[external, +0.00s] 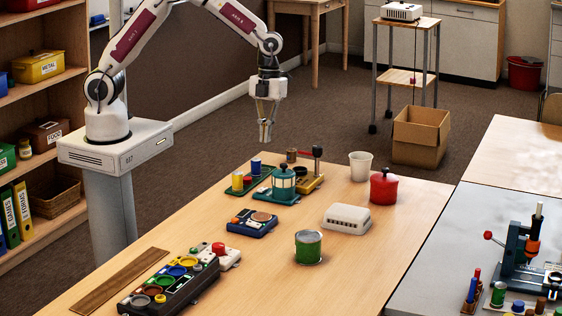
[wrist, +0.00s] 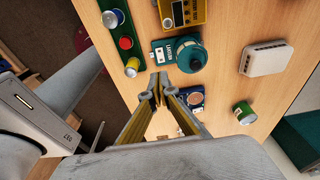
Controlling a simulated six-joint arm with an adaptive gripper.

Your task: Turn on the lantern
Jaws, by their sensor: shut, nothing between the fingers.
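The lantern (external: 284,180) is a teal, round-bodied thing on a flat teal base on the wooden table. In the wrist view the lantern (wrist: 190,56) shows from above, with a pale labelled plate (wrist: 164,52) on its base. My gripper (external: 266,141) points down above the far left part of the table, above and a little left of the lantern in the external view. Its fingers are together and empty. In the wrist view my gripper's fingertips (wrist: 158,78) show just below the labelled plate, apart from it as far as I can tell.
A green tray with coloured cans (external: 238,184) and a yellow device (external: 308,184) stand close beside the lantern. A blue device (external: 251,223), green can (external: 308,247), white vented box (external: 347,219), red pot (external: 383,188) and white cup (external: 361,164) stand nearby. The table's front right is clear.

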